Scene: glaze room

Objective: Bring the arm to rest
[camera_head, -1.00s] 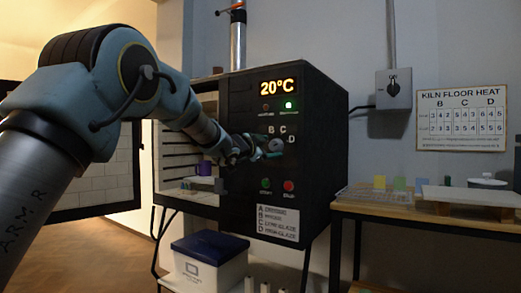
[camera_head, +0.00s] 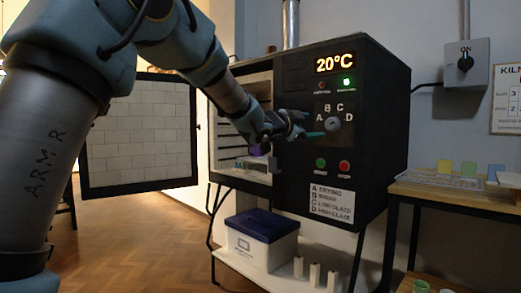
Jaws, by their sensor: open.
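My arm comes in from the left side of the view and reaches across to the front of the black kiln (camera_head: 378,150). My gripper (camera_head: 313,126) is open, in front of the kiln's control panel, just left of the grey selector knob (camera_head: 332,124). I cannot tell whether a fingertip touches the panel. The knob has the letters A, B, C and D around it. The display (camera_head: 335,63) reads 20°C, and a green lamp (camera_head: 347,83) is lit. My wrist hides part of the kiln's open chamber, where a purple item (camera_head: 260,149) shows.
The kiln door (camera_head: 140,140) stands wide open on the left, behind my arm. A blue-lidded white box (camera_head: 262,238) and several white posts (camera_head: 314,274) sit on the shelf below. A wooden table (camera_head: 450,194) stands at the right. A wall switch (camera_head: 465,63) reads ON.

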